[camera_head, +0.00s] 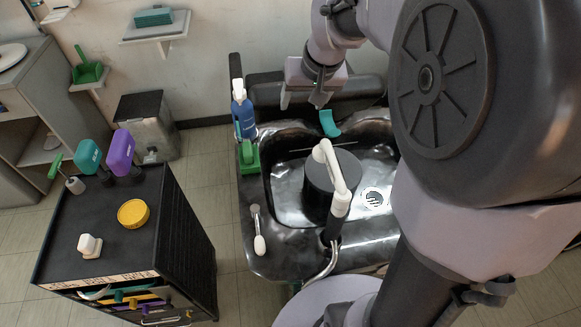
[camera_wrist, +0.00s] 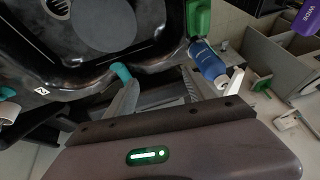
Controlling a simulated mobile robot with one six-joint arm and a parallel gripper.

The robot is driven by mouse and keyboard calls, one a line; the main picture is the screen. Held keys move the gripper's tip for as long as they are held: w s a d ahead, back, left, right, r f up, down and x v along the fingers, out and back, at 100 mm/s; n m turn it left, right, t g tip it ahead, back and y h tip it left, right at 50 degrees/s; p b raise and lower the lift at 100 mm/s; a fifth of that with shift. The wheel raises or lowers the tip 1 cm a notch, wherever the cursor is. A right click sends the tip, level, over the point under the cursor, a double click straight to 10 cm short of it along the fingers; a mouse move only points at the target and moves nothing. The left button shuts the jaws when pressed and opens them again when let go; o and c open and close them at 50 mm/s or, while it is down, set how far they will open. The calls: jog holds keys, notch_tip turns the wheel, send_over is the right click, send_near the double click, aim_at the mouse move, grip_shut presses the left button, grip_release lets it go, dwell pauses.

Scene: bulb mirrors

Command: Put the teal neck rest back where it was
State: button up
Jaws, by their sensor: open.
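The teal neck rest (camera_head: 329,123) is a small curved piece at the back rim of the black wash basin (camera_head: 252,205). It also shows in the wrist view (camera_wrist: 122,73), at the basin's rim just beyond the tip of one finger. Whether that finger touches it, I cannot tell. My gripper (camera_head: 303,103) is above the back of the basin, left of the neck rest in the head view. Its two fingers are apart with nothing between them, as the wrist view (camera_wrist: 160,84) also shows.
A blue bottle (camera_head: 243,118) and a green object (camera_head: 249,157) stand at the basin's left corner. A white-headed tap (camera_head: 331,170) rises in front. A black cart (camera_head: 95,220) holds teal and purple items, a yellow disc and a white object. The floor between is clear.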

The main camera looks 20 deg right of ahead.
jog(key=s+a+y, duration=0.1)
jog(key=s+a, duration=0.7)
jog(key=s, duration=0.3)
jog(key=s+a+r+m+y, duration=0.1)
jog(key=s+a, duration=0.7)
jog(key=s, duration=0.3)
jog(key=shift+s+a+r+t, duration=0.15)
jog(key=shift+s+r+t, duration=0.05)
jog(key=shift+s+t, duration=0.2)
